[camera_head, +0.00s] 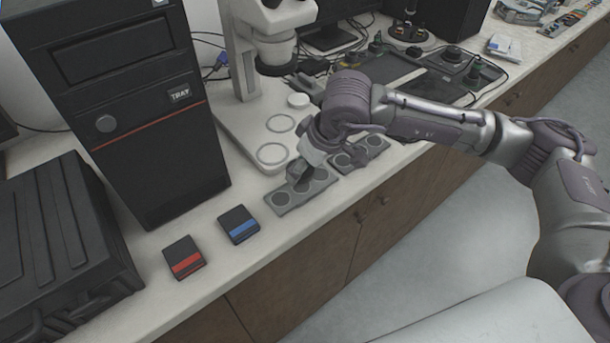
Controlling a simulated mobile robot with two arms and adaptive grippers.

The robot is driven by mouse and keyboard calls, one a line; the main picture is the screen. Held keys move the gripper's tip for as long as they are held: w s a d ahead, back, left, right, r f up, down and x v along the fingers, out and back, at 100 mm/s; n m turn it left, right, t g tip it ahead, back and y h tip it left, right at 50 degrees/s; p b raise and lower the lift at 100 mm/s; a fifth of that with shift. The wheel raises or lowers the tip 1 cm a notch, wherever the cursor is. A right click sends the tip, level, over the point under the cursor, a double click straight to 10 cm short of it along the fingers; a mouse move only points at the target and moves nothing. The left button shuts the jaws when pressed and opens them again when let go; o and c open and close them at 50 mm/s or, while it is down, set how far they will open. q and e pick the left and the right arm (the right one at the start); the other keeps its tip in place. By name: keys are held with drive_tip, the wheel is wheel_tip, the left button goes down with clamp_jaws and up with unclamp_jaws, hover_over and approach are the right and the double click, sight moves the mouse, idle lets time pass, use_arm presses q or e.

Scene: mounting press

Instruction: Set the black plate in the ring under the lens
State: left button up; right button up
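A white microscope (248,60) stands at the back, its dark lens (277,58) above a pale base (232,128). Two outlined rings, one farther back (280,124) and one nearer (272,154), lie on the base. A white disc (298,100) lies farther back on it. A grey holder (291,207) with round recesses lies at the counter's front edge; dark round pieces show in it, but I cannot tell which is the black plate. My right gripper (299,176) points down at this holder, fingers at its middle. Its grip is unclear. My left gripper is out of view.
A second grey holder (374,151) lies just right of the first. A black computer tower (150,150) stands left of the microscope. A blue-striped box (238,224) and a red-striped box (184,257) lie in front. Dark equipment and cables fill the counter behind my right arm.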

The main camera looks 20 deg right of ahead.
sight(309, 174)
wheel_tip(309, 174, down, 3)
drive_tip(key=shift+f+p, duration=0.15)
drive_tip(key=shift+p, duration=0.25)
drive_tip(key=shift+f, duration=0.3)
drive_tip(key=shift+f, duration=0.2)
drive_tip(key=o, duration=1.2)
drive_tip(key=shift+r, duration=0.1)
drive_tip(key=shift+c, duration=0.2)
